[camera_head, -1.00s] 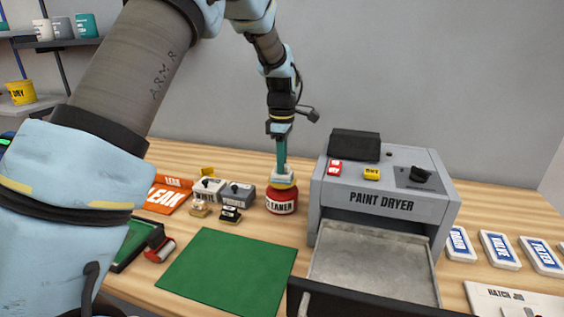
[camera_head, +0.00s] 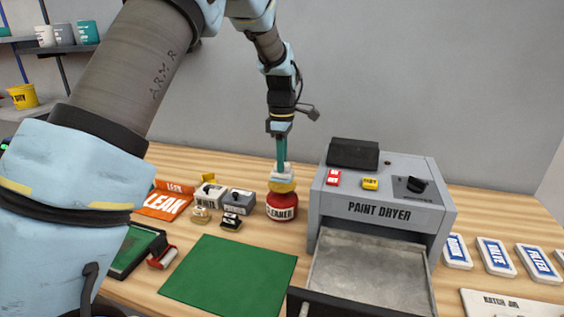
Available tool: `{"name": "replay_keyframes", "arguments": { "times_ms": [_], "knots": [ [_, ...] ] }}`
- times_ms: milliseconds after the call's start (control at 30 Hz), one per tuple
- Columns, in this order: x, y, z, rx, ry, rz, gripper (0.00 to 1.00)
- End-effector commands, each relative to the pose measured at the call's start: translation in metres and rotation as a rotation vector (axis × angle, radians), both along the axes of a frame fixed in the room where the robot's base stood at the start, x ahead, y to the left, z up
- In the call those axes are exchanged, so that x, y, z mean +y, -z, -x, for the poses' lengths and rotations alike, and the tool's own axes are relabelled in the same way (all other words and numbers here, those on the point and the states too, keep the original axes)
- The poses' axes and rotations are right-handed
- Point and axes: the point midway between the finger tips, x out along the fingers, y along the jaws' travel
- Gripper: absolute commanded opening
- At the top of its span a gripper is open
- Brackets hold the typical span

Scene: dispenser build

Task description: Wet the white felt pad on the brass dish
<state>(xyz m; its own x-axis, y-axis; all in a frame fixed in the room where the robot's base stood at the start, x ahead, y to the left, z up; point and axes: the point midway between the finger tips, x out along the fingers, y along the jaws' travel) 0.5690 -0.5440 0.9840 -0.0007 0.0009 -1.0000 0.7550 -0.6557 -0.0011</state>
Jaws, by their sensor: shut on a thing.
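The red container labelled CLEANER (camera_head: 282,208) stands upright on the wooden bench, left of the paint dryer. A yellow brass-like dish (camera_head: 282,186) sits on its top, with a white piece (camera_head: 283,174) above it, probably the felt pad. My gripper (camera_head: 282,165) points straight down over the container, its narrow teal end meeting the white piece. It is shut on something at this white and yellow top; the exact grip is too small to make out. Whether the pad is wet cannot be seen.
The grey paint dryer (camera_head: 380,210) stands close on the right, its tray (camera_head: 368,270) out in front. White and grey boxes (camera_head: 238,201) and small brass and black pieces (camera_head: 231,220) stand close on the left. A green mat (camera_head: 230,275) lies clear in front.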

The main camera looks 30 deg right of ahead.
Motion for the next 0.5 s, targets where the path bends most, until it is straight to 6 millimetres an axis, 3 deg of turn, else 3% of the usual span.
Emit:
{"name": "replay_keyframes", "arguments": {
  "times_ms": [500],
  "knots": [
    [0.0,-0.041,0.0,-0.002,0.001,0.001,0.0]
  ]
}}
